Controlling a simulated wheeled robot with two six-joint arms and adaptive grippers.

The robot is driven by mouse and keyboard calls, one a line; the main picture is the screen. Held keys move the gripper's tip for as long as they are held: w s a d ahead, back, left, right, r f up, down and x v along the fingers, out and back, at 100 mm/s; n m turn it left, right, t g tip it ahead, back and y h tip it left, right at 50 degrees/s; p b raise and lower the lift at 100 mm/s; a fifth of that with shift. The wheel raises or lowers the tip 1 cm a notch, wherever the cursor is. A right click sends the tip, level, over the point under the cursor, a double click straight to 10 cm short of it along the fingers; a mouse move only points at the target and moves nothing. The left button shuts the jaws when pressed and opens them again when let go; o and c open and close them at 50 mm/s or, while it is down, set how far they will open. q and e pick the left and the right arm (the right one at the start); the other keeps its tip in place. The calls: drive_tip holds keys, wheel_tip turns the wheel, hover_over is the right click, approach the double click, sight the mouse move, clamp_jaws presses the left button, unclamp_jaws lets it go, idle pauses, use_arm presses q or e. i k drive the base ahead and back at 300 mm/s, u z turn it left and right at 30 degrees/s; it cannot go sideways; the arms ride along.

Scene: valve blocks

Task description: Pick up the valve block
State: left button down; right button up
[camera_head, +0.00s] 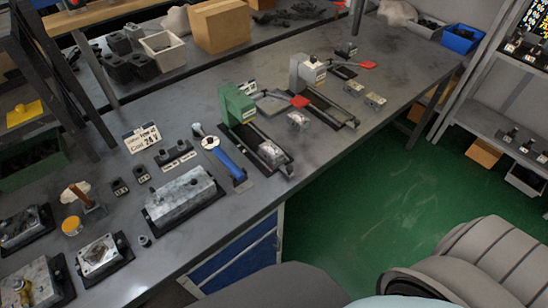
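Several metal blocks that could be valve blocks are on the grey workbench (200,245). A long silver block (180,196) sits on a black base at the middle left. A square block (98,255) with a round hole lies on a black base at the front left. A block with a brass fitting (38,286) is at the lower left corner, and another block (20,229) is at the left edge. A small silver block (298,120) stands between the two fixtures. I cannot tell which one the task means. Neither of my grippers is in view.
A green fixture (235,105) holds a metal piece on its rail. A grey fixture (307,73) with a red-handled lever stands behind it. A blue-handled tool (226,160) lies nearby. Cardboard box (220,27) is at the back. Green floor (370,210) is open at right.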

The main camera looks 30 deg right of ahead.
sight(268, 150)
drive_tip(key=z, duration=3)
drive_tip(key=i, duration=2.15)
drive_tip(key=u, duration=2.8)
